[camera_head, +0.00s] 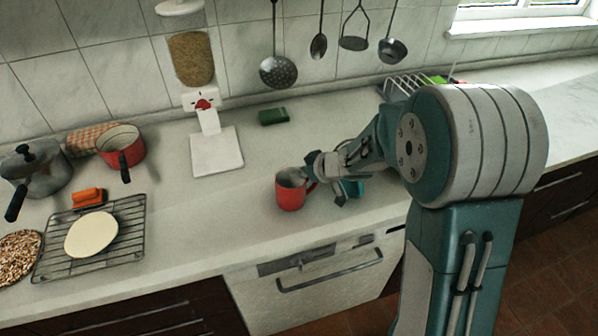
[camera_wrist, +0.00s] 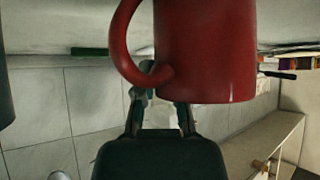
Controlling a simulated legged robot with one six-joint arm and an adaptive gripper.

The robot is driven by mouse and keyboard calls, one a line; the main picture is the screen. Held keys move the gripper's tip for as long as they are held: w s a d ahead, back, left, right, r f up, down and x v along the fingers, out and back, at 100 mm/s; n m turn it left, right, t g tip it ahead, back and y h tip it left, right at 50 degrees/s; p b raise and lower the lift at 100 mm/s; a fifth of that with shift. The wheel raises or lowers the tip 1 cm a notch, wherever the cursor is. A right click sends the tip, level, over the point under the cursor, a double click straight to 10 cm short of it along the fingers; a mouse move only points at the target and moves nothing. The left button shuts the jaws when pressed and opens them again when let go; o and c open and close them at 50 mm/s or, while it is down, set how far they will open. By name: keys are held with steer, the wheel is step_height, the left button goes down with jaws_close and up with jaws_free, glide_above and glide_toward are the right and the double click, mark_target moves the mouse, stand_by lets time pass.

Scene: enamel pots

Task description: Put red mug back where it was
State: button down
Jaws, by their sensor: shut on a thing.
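The red mug (camera_head: 290,193) is upright at the middle of the counter, near its front edge, in the head view. My gripper (camera_head: 318,172) reaches it from the right and is shut on it at its handle side. In the wrist view the red mug (camera_wrist: 205,50) fills the top middle, with its handle to the left. The fingers of my gripper (camera_wrist: 160,95) meet it at the lower part of the handle. I cannot tell whether the mug's base touches the counter.
A white dispenser (camera_head: 216,150) stands behind and left, with a green sponge (camera_head: 273,116) to its right. A wire rack (camera_head: 50,262) with a pale round (camera_head: 91,235), a red pot (camera_head: 121,148) and a grey pot (camera_head: 38,170) are at left. A dish rack (camera_head: 400,84) is behind my arm. Counter left of the mug is clear.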

steer(key=shift+d, duration=0.2)
steer(key=c, duration=0.7)
jaws_free()
steer(key=shift+a, duration=0.3)
steer(key=shift+s+d+r, duration=0.1)
steer(key=shift+d+r, duration=0.1)
steer(key=shift+r, duration=0.05)
steer(key=v, duration=1.1)
steer(key=shift+s+d+r, duration=0.15)
steer(key=shift+d, duration=0.1)
steer(key=w+d+r+m+t+h, duration=0.25)
steer(key=d+r+t+h, duration=0.2)
steer(key=r, duration=0.45)
steer(key=s+d+r+m+t+h, duration=0.1)
steer(key=s+d+r+m+h, duration=0.35)
steer(key=s+d, duration=0.2)
steer(key=s+a+f+m+g, duration=0.1)
steer(key=s+g, duration=0.1)
steer(key=s, duration=0.4)
steer(key=s+a+f+m+g+y, duration=0.1)
steer(key=s+a+f+g, duration=0.1)
steer(key=s, duration=0.4)
steer(key=s+a+f+m+g, duration=0.1)
steer(key=s+f+g, duration=0.1)
steer(key=s, duration=0.4)
steer(key=shift+s+a, duration=0.4)
